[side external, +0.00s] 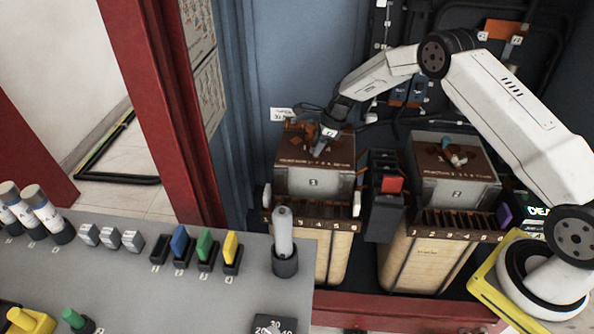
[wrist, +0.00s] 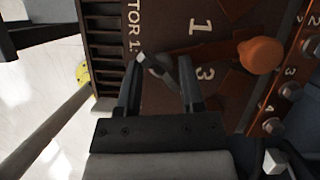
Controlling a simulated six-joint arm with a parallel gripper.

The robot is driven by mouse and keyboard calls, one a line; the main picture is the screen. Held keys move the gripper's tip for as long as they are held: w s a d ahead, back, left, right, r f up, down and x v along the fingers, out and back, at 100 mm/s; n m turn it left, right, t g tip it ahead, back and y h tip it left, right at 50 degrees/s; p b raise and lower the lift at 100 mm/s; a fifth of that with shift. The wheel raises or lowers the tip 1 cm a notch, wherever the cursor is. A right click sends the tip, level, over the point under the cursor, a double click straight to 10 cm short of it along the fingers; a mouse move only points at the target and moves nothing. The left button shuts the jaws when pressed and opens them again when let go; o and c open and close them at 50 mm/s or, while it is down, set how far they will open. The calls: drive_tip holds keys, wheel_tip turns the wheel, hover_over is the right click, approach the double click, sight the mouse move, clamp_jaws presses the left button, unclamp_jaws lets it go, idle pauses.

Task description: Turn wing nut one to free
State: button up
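My gripper (side external: 318,150) is over the brown top of the left transformer box (side external: 314,183), which carries a "1" label. In the wrist view the two dark fingers of my gripper (wrist: 162,65) stand apart. A small grey metal piece (wrist: 153,66), possibly the wing nut, shows between the fingertips, nearer the left one. I cannot tell whether a finger touches it. The brown plate beneath is printed with "1" and "3". In the side view the gripper hides whatever is directly under it.
An orange-brown rounded knob (wrist: 262,55) stands right of the fingers. A row of bolts on a brown strip (wrist: 285,92) runs along the right. A second transformer box (side external: 455,185) stands to the right, with a dark unit with a red block (side external: 391,185) between. A grey control panel (side external: 190,285) is in front.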

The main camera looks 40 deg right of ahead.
drive_tip(key=shift+m+t, duration=0.3)
drive_tip(key=shift+m, duration=0.5)
drive_tip(key=v, duration=0.8)
drive_tip(key=s+a+r+n+h, duration=0.1)
drive_tip(key=s+a+r+n, duration=0.1)
drive_tip(key=s+n, duration=0.6)
drive_tip(key=s+a+r+n+h, duration=0.1)
drive_tip(key=s+a+r+n, duration=0.2)
drive_tip(key=s+n, duration=0.4)
drive_tip(key=s+a+r+n+h, duration=0.1)
drive_tip(key=s+a+r+n, duration=0.1)
drive_tip(key=s+n, duration=0.6)
drive_tip(key=shift+s+a+r+n, duration=0.35)
drive_tip(key=shift+s+a, duration=0.25)
drive_tip(key=shift+s, duration=0.6)
